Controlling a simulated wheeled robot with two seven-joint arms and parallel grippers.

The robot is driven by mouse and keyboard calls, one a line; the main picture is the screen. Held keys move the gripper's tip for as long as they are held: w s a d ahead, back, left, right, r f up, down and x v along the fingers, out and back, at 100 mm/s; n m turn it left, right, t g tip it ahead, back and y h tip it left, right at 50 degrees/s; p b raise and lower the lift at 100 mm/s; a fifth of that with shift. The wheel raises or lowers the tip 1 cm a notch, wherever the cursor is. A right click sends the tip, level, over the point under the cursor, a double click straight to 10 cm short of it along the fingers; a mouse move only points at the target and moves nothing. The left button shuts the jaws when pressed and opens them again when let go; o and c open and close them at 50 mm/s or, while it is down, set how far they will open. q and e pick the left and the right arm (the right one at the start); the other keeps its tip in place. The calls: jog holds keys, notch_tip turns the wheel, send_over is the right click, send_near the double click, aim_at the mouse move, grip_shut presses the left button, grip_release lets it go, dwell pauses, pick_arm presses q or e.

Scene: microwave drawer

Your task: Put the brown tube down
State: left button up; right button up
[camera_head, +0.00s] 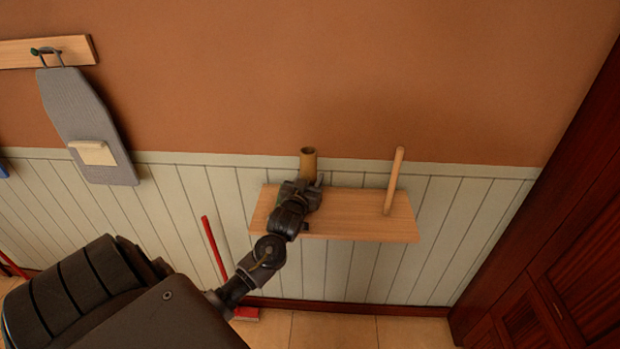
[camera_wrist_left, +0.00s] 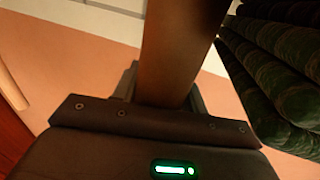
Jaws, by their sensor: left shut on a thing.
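The brown tube (camera_head: 308,157) stands upright above the left part of the wooden wall shelf (camera_head: 350,217) in the head view. My left gripper (camera_head: 307,188) is shut on the tube's lower part and hides it there. I cannot tell whether the tube's lower end touches the shelf. My right gripper is in neither view.
A wooden peg (camera_head: 395,180) stands upright on the shelf's right part. The shelf is bare between it and my gripper. An ironing board (camera_head: 80,115) hangs on the wall at left. A red-handled tool (camera_head: 215,248) leans below the shelf. Dark red wooden doors (camera_head: 560,270) are at right.

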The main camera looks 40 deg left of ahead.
pick_arm(q)
jog(key=o, duration=1)
jog(key=shift+c, duration=0.2)
jog(key=shift+r, duration=0.15)
jog(key=shift+s+d, duration=0.1)
jog(key=shift+s, duration=0.2)
jog(key=b+v, duration=0.2)
jog(key=v, duration=0.9)
jog(key=shift+s, duration=0.2)
